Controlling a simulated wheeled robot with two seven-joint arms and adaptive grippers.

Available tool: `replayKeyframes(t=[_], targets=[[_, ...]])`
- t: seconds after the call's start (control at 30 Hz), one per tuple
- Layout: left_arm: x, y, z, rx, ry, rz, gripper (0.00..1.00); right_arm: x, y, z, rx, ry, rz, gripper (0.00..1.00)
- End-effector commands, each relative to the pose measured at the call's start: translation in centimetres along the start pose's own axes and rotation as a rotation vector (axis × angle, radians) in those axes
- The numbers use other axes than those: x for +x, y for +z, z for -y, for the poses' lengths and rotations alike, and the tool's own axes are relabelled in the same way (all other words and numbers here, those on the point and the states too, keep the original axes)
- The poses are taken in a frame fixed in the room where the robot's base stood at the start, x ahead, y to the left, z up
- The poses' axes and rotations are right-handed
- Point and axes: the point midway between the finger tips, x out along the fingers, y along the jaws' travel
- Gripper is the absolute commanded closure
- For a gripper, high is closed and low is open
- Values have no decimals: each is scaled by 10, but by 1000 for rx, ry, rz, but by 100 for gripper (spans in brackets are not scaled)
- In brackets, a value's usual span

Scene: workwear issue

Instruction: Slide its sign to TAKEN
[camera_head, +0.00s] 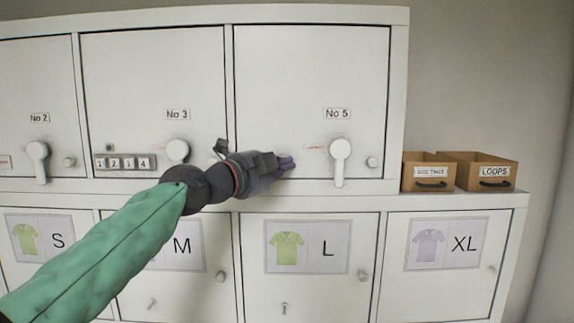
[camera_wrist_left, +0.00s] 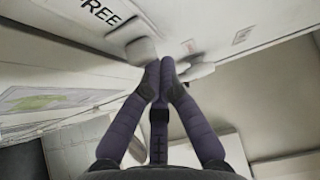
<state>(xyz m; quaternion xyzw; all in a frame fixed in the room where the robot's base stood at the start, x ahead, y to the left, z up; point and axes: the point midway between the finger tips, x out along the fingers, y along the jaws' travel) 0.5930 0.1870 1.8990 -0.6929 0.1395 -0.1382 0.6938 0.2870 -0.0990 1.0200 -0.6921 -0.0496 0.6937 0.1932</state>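Locker door No 5 (camera_head: 312,80) is closed. Its white lever handle (camera_head: 340,160) hangs down, and a small round knob (camera_head: 372,162) sits at its right edge. My left gripper (camera_head: 288,163) is in front of this door, left of the handle, and hides part of the door. In the left wrist view, a sign reading FREE (camera_wrist_left: 100,12) shows at the top left, cut by the frame edge. A pale rounded knob (camera_wrist_left: 140,50) is just beyond the fingertips (camera_wrist_left: 161,75); contact cannot be told. The fingertips are together with nothing visible between them. My right gripper is out of view.
Doors No 3 (camera_head: 150,75) and No 2 (camera_head: 38,85) are to the left; No 3 has a number lock (camera_head: 124,162). Size doors, including L (camera_head: 310,290), are below. Wooden boxes (camera_head: 430,172) stand on the ledge at right.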

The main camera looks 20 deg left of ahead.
Motion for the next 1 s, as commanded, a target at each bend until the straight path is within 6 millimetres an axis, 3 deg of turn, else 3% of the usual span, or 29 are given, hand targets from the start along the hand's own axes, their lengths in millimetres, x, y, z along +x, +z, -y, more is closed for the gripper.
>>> replayKeyframes(t=[0.27,0.63,1.0], targets=[[-2,3,0,-1,-3,2,100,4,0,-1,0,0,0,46],[-25,32,-3,-1,-1,3,100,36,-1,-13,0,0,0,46],[-30,37,1,0,-2,3,100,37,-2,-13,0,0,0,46]])
